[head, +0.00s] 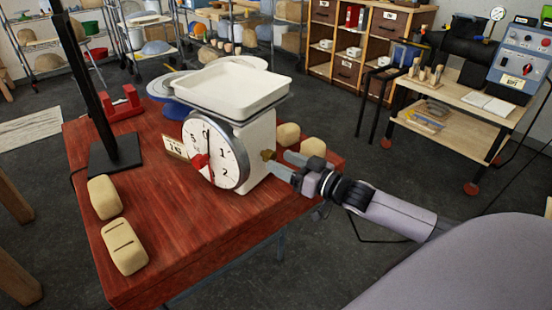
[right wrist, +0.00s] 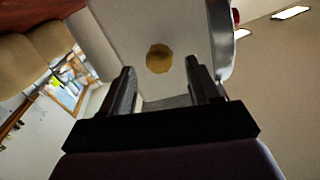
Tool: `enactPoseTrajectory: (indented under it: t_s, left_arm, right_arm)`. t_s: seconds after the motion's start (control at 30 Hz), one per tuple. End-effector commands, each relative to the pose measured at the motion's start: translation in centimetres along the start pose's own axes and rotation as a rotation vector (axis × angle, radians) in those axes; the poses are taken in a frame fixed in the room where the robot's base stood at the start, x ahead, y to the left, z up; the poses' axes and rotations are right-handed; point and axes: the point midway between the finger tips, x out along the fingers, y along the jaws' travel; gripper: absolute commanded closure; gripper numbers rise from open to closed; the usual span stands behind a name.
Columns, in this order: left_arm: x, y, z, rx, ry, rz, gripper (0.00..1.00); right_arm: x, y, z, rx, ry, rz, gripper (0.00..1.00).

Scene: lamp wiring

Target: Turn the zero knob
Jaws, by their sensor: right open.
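The kitchen-type scale (head: 258,148) stands on the red wooden table, with a white tray (head: 236,88) on top and a round dial (head: 213,152) with a red pointer facing front-left. The small brass zero knob (head: 267,155) sticks out of the scale's right side. My right gripper (head: 279,164) is open and right beside the knob. In the right wrist view the knob (right wrist: 159,58) lies between and a little beyond the open fingers (right wrist: 163,80), seemingly not clasped. My left gripper is not in view.
Dough-like blocks (head: 124,246) lie at the table's front left, and others (head: 288,136) stand behind the scale's right side. A black stand (head: 114,155) and a red holder (head: 123,104) are at the left. A small sign (head: 175,147) stands beside the dial.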

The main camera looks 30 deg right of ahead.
Motion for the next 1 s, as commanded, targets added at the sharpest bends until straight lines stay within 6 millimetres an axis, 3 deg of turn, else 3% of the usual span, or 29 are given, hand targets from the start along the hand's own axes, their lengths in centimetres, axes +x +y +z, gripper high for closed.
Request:
enactPoseTrajectory:
  t_s: [0.3,0.7,0.87,0.9,1.0]
  left_arm:
    - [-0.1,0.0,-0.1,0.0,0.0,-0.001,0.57]
    - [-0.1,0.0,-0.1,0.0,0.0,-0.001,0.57]
    - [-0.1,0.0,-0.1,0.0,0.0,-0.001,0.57]
    - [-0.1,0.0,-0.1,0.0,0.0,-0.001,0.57]
    - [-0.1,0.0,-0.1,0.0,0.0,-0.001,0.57]
  right_arm:
    - [2.6,0.0,0.0,0.0,0.001,-0.001,0.39]
    - [2.9,0.0,0.0,0.0,-0.001,0.0,0.39]
    - [2.9,-0.1,0.0,0.0,-0.001,-0.001,0.91]
    - [2.9,-0.1,0.0,0.0,-0.001,-0.001,0.95]
    - [2.9,-0.1,0.0,-0.001,-0.001,-0.001,0.95]
